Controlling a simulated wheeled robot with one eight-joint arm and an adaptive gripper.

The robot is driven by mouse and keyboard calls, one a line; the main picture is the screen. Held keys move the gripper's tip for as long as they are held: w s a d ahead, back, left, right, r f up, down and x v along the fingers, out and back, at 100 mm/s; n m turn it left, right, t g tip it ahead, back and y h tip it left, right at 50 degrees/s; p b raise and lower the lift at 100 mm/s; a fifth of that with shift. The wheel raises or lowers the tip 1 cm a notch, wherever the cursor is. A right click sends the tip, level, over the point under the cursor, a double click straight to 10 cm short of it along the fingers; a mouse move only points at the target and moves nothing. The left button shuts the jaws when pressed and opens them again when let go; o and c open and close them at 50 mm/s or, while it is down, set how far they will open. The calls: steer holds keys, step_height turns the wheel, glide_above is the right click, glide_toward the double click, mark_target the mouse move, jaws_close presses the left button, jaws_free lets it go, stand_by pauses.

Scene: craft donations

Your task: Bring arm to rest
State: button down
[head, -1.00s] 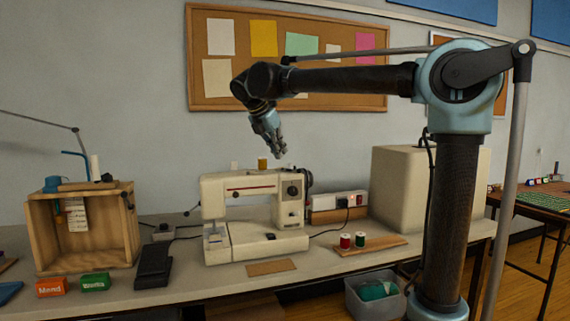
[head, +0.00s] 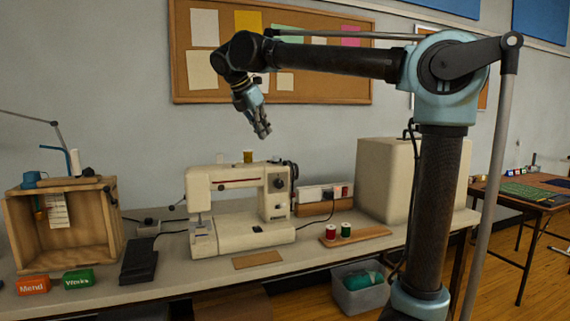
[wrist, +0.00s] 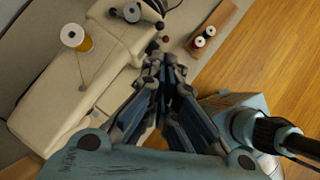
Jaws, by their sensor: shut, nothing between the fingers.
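My gripper (head: 262,130) hangs in the air above the sewing machine (head: 236,205), pointing down and a little to the right. Its fingers are shut with nothing between them. In the wrist view the closed fingers (wrist: 164,82) point toward the machine's right end, with a clear gap below them. My arm is raised, its upper link stretching left from the elbow in front of the pinboard.
A wooden crate (head: 107,229) stands left on the workbench (head: 190,284). A mustard thread spool (head: 248,156) tops the machine. A cream box (head: 372,182) stands behind my arm. A grey bin (head: 352,294) sits below.

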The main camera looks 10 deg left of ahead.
steer(key=s+d+f+m+g, duration=0.1)
steer(key=s+d+f+m, duration=0.1)
steer(key=d+f+m, duration=0.55)
steer(key=s+d+f+m+g+y, duration=0.15)
steer(key=d+f, duration=0.35)
steer(key=d, duration=0.6)
steer(key=s+d+f+m+g+h, duration=0.1)
steer(key=s+d+f+m, duration=0.1)
steer(key=d+f+m, duration=0.6)
steer(key=s+d+f+m+y, duration=0.1)
steer(key=s+d+f+m, duration=0.5)
steer(key=f, duration=0.5)
steer(key=s+d+f+m+y, duration=0.2)
steer(key=s+d+f+m, duration=0.4)
steer(key=f, duration=0.5)
steer(key=s, duration=0.2)
steer(key=shift+s+d, duration=0.25)
steer(key=shift+s, duration=0.15)
steer(key=shift+w+f, duration=0.25)
steer(key=shift+w, duration=0.15)
steer(key=shift+s+r, duration=0.1)
